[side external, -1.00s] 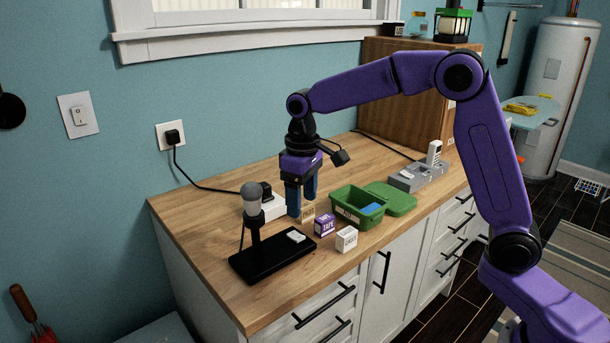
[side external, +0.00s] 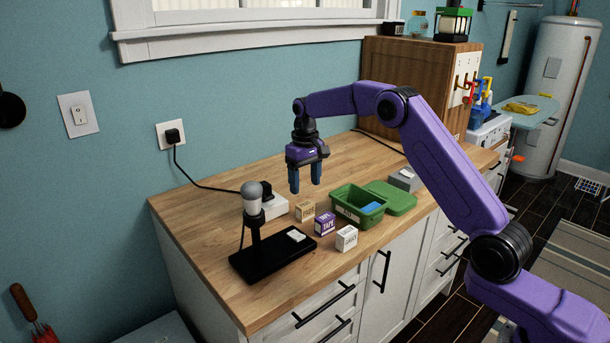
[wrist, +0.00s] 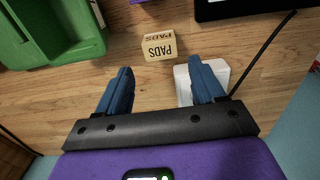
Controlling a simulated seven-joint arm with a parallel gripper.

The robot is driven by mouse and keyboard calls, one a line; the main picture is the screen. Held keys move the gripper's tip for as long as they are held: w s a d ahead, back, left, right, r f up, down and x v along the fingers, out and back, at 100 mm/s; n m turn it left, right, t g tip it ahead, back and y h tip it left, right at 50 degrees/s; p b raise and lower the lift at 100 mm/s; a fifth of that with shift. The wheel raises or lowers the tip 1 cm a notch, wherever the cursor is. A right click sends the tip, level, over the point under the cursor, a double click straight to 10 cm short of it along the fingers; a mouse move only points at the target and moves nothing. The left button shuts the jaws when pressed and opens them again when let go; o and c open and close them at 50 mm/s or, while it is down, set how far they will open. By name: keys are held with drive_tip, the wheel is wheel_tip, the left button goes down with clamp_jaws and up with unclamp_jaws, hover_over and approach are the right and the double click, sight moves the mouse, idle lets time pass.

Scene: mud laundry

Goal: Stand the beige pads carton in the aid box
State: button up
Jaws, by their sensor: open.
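The beige pads carton (side external: 306,210) stands on the wooden counter, left of the purple tape carton. In the wrist view the pads carton (wrist: 159,45) lies beyond the fingertips, with its "PADS" lettering showing. The green aid box (side external: 345,205) stands open to the right, with a blue item (side external: 371,208) inside it; part of the box (wrist: 45,35) shows at the upper left of the wrist view. My gripper (side external: 306,190) is open and empty above the counter, behind the pads carton and apart from it. It also shows in the wrist view (wrist: 160,75).
The purple tape carton (side external: 325,223) and a white carton (side external: 346,238) stand near the front. A lamp on a black base (side external: 272,256) and a white power block (side external: 274,207) are at left. The green lid (side external: 393,198) lies right of the box.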

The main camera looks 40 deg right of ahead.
sight(305, 204)
drive_tip(key=shift+f, duration=3.1)
drive_tip(key=c, duration=0.6)
drive_tip(key=shift+c, duration=0.2)
drive_tip(key=shift+r, duration=0.15)
drive_tip(key=shift+r, duration=2.85)
